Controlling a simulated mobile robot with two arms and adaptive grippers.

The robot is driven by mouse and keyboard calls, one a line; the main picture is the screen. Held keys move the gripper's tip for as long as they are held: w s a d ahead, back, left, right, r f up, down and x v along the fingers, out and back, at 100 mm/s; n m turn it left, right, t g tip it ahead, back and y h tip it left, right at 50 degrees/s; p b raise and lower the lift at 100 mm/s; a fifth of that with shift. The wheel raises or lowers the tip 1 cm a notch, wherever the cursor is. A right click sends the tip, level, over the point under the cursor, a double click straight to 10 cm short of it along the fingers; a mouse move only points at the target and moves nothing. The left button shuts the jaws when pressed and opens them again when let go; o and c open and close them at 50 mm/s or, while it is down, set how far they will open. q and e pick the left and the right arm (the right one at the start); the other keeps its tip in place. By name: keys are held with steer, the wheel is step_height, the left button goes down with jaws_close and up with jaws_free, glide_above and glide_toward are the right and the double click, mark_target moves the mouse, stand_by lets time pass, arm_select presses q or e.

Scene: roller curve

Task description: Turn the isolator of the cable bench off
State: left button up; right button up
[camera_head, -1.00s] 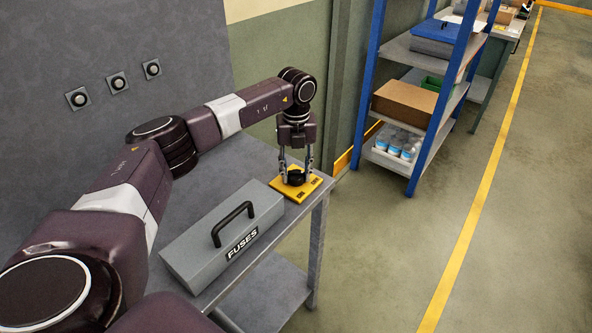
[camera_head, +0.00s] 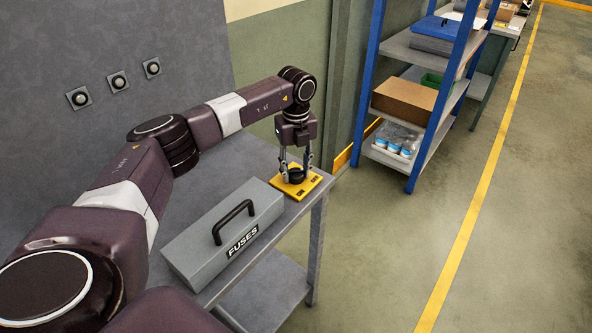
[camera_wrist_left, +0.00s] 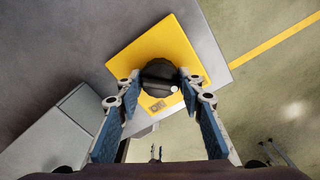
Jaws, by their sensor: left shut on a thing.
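The isolator is a black round knob (camera_wrist_left: 160,76) on a yellow plate (camera_head: 308,187) at the far right corner of the grey bench (camera_head: 318,225). The yellow plate (camera_wrist_left: 150,42) fills the top middle of the left wrist view. A pale dot shows on the knob's near edge there. My left gripper (camera_head: 296,174) points straight down, with its fingers on either side of the knob, shut on it. My right gripper is not in view.
A grey box marked FUSES (camera_head: 190,255) with a black handle stands on the bench beside the plate. Three round wall buttons (camera_head: 118,81) are behind my left arm. A blue-framed shelf (camera_head: 420,130) stands to the right. The floor beyond the bench is clear.

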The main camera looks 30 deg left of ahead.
mark_target(296, 169)
arm_select(q)
steer(key=o, duration=0.9)
steer(key=shift+w+a+r, duration=0.1)
steer(key=shift+w+r, duration=0.05)
steer(key=shift+r, duration=0.05)
steer(key=shift+c, duration=0.2)
steer(key=shift+o, duration=1.4)
steer(key=shift+f, duration=0.1)
step_height(296, 169, up, 12)
